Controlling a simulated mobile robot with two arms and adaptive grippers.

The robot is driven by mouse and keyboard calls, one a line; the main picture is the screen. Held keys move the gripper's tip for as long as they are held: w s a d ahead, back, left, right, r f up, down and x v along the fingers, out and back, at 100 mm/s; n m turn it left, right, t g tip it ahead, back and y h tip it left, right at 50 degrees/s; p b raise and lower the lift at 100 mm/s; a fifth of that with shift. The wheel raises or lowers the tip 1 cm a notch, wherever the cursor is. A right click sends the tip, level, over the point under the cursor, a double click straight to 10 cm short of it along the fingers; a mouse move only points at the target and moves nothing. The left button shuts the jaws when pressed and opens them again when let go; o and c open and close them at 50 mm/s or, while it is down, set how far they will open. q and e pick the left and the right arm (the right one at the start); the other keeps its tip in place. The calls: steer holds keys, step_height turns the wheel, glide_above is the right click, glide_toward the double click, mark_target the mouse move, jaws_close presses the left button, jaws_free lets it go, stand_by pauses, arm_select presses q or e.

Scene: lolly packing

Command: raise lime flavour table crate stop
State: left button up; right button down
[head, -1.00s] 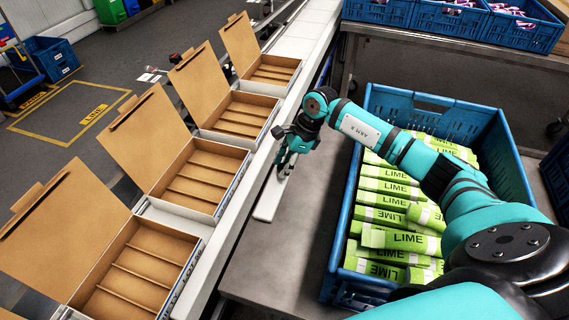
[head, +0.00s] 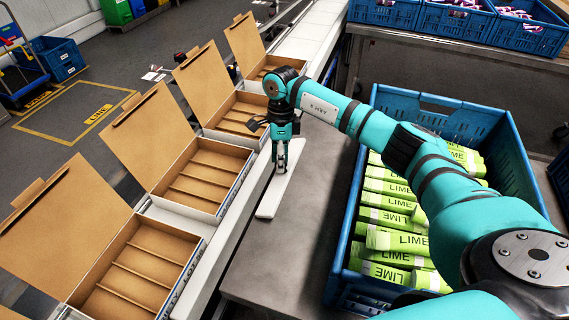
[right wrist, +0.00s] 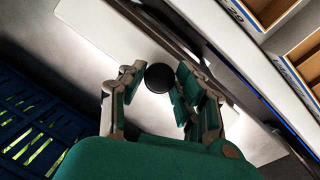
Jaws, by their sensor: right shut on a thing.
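The stop is most likely the white bar (head: 268,206) on the grey table, between the lime crate (head: 365,185) and the box line. The crate is blue and holds several green LIME lollies (head: 388,202). My right gripper (head: 281,167) points down over the bar. In the right wrist view its fingers (right wrist: 161,76) are shut on a round black knob (right wrist: 156,79) above the white bar (right wrist: 105,50). I cannot tell whether the bar is clear of the table. My left gripper is not in view.
Open cardboard boxes (head: 205,172) stand in a row along the conveyor at left. More blue crates (head: 455,20) sit on a table at the back right. Bare grey table (head: 290,255) lies between the bar and the lime crate.

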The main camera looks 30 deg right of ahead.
steer(key=shift+w+a+r+g+h+b, duration=0.15)
steer(key=shift+w+a+g+h+b, duration=0.4)
steer(key=shift+g+h+b, duration=0.35)
steer(key=shift+d, duration=0.1)
steer(key=c, duration=1)
jaws_free()
steer(key=shift+o, duration=0.2)
steer(key=v, duration=1.2)
steer(key=shift+w, duration=0.2)
